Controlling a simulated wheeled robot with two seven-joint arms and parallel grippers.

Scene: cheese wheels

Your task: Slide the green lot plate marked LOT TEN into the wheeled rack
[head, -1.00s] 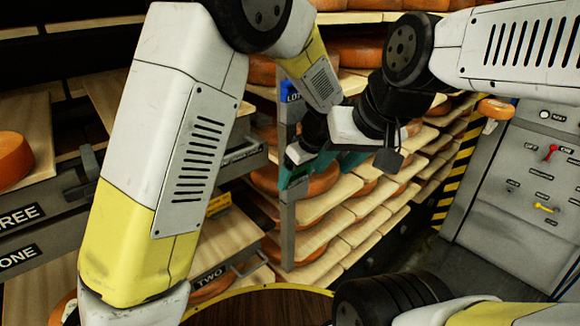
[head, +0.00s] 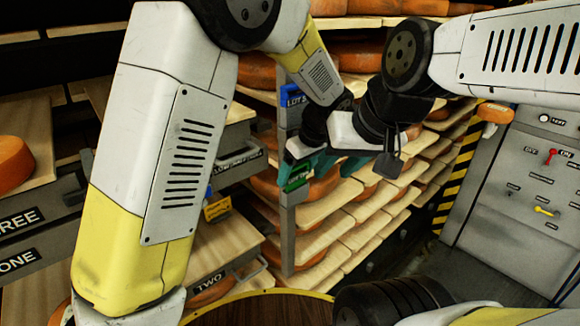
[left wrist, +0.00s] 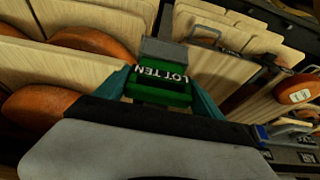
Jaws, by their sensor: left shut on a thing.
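The green plate (left wrist: 160,86) reads LOT TEN in the left wrist view, where it appears upside down between two teal fingers. My left gripper (head: 298,172) is shut on it. In the head view the plate (head: 297,183) shows as a small green piece in front of the grey front post of the wheeled rack (head: 288,235). In the left wrist view a grey piece of the rack (left wrist: 163,50) lies right beyond the plate. I cannot tell whether the plate touches or has entered it.
A blue lot plate (head: 293,97) sits higher on the same post. Boards with orange cheese wheels fill the rack. Drawers (head: 215,278) with labels stand left. A grey control panel (head: 530,190) and a yellow-black striped edge (head: 455,175) are at right. Both arms crowd the post.

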